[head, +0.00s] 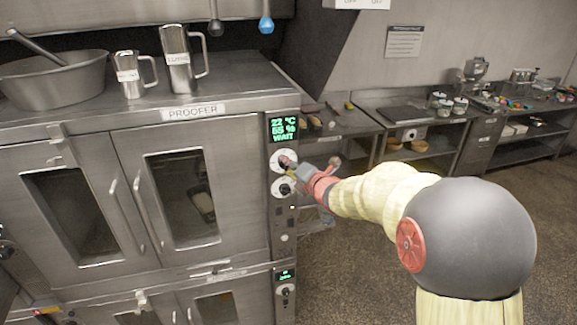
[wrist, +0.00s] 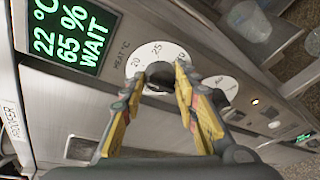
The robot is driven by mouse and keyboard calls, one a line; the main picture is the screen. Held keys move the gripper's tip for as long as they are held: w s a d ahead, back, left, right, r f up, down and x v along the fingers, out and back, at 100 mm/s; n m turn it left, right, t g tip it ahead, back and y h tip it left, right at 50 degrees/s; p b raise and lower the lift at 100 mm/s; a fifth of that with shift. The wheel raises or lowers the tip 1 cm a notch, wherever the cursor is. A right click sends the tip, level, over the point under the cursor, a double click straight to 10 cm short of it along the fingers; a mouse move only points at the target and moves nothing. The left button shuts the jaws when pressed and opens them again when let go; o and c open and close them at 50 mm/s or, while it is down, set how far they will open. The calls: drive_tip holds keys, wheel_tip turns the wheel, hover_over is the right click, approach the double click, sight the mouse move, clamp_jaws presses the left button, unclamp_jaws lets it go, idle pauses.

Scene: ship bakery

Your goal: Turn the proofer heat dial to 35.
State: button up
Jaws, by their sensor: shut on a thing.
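The proofer (head: 190,125) is a steel cabinet with a control strip on its right side. The heat dial (head: 277,156) is the upper round white plate under the green display (head: 283,128). In the wrist view the heat dial (wrist: 174,50) shows the marks 20 and 25, and its dark knob (wrist: 159,73) sits between my fingertips. My gripper (wrist: 160,76) is shut on this knob; it also shows in the head view (head: 292,168). The fingers hide part of the dial, and I cannot make out the knob's pointer. The display (wrist: 72,32) reads 22 °C, 65 % and WAIT.
A second dial (head: 281,187) sits just below the heat dial, close to my fingers. Metal jugs (head: 178,62) and a large bowl (head: 55,82) stand on the proofer. A counter (head: 340,122) runs along the back; open floor lies to the right.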

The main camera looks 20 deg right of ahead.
drive_tip(key=c, duration=0.4)
